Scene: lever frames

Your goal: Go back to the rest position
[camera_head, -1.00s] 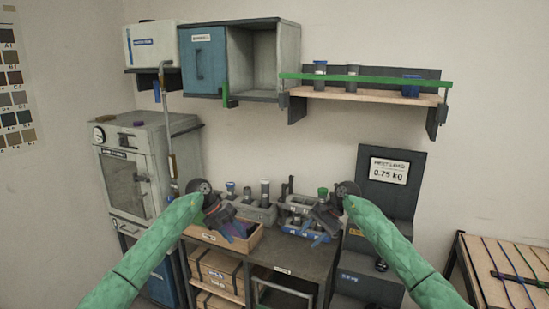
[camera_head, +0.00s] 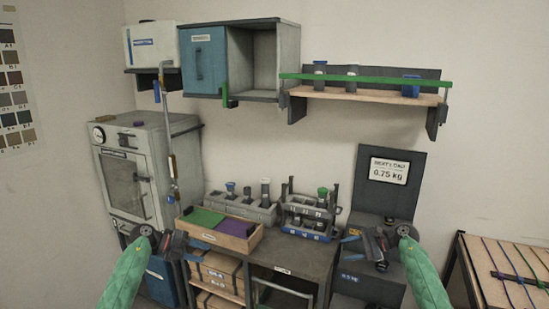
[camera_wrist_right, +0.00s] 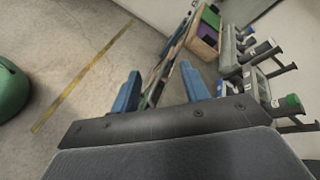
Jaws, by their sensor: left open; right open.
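My left gripper (camera_head: 176,247) is at the lower left of the head view, in front of the left end of the workbench. It is open and empty. My right gripper (camera_head: 372,246) is at the lower right, in front of the dark stepped stand with the 0.75 kg sign. It is open and empty. Its two blue fingers (camera_wrist_right: 158,92) stand wide apart in the right wrist view, with nothing between them but the floor and the bench edge behind. Neither gripper visibly touches anything.
The bench (camera_head: 310,258) holds a wooden tray (camera_head: 247,243) with green and purple sections, a grey rack (camera_head: 240,207) and a blue-white rack (camera_head: 309,233). A cabinet-like oven (camera_head: 160,150) stands left, the stepped stand (camera_head: 402,155) right. A shelf (camera_head: 365,96) with a green bar hangs above.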

